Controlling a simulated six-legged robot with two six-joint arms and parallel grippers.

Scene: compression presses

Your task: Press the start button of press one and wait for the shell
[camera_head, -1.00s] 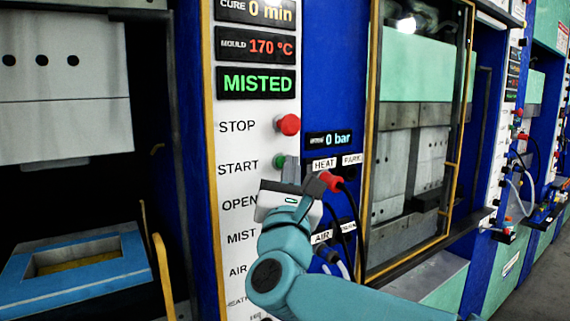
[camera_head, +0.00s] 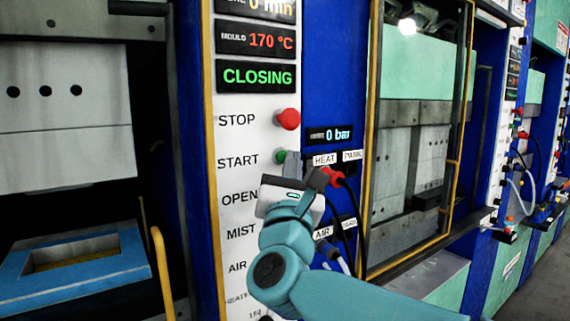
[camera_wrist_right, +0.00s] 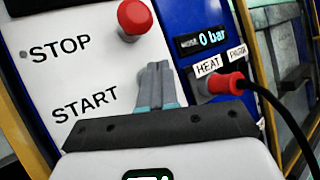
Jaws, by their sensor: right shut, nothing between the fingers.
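The press control panel (camera_head: 240,140) is white, with printed labels. Its green start button (camera_head: 280,156) shows beside the word START, just left of my fingertips. My right gripper (camera_head: 292,156) is shut and empty, with its tips at the start button. I cannot tell whether they touch it. In the right wrist view the shut fingers (camera_wrist_right: 156,70) end right of START and hide the button. The status display (camera_head: 255,76) reads CLOSING in green. In the press opening at left, a white upper block (camera_head: 62,110) hangs above a blue-framed mould (camera_head: 75,270). My left gripper is not in view.
A red stop button (camera_head: 288,119) sits just above the start button. A red plug (camera_head: 332,177) with a black cable is close to the right of my gripper. A yellow-framed door (camera_head: 458,130) stands farther right, with more presses beyond.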

